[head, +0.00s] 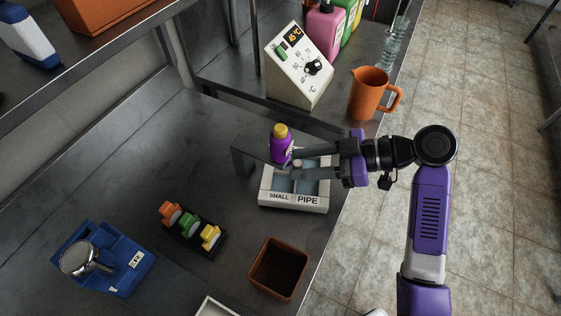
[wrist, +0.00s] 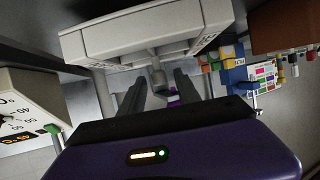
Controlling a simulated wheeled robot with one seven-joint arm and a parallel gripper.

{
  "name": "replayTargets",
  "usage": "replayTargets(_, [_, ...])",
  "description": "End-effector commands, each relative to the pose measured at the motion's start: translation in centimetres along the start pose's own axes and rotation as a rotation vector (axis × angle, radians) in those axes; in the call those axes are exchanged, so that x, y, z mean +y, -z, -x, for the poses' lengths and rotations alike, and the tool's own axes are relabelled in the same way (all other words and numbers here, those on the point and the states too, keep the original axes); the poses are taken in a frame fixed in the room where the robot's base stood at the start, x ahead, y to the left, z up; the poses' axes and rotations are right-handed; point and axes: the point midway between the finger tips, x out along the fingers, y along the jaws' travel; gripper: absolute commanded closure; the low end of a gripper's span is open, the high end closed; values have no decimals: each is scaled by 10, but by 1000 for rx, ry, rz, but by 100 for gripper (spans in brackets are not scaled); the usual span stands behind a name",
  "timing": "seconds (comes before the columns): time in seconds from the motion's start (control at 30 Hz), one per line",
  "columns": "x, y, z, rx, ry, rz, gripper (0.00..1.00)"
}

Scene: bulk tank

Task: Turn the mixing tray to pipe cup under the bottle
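The white mixing tray (head: 293,205) has pale blue compartments and front labels reading SMALL and PIPE. It sits on the steel bench near its right edge, and its wall fills the top of the wrist view (wrist: 140,45). The purple bottle (head: 281,150) with a yellow cap stands just behind and above the tray by a grey bracket. My gripper (head: 297,163) reaches in from the right over the tray, fingers pointing left. In the wrist view its fingers (wrist: 160,80) are apart, with a small grey knob (wrist: 158,79) between the tips; contact cannot be told. My fingers hide part of the tray.
An orange jug (head: 369,94) and a white temperature controller (head: 298,70) stand behind.

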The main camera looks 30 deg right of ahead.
Motion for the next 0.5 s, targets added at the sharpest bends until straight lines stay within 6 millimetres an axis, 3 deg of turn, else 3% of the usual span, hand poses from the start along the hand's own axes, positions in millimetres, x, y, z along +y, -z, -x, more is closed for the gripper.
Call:
replayTargets(0.2, [-1, 1, -32, 0, 3, 0, 61])
replayTargets(0.5, [0, 0, -46, -1, -1, -1, 61])
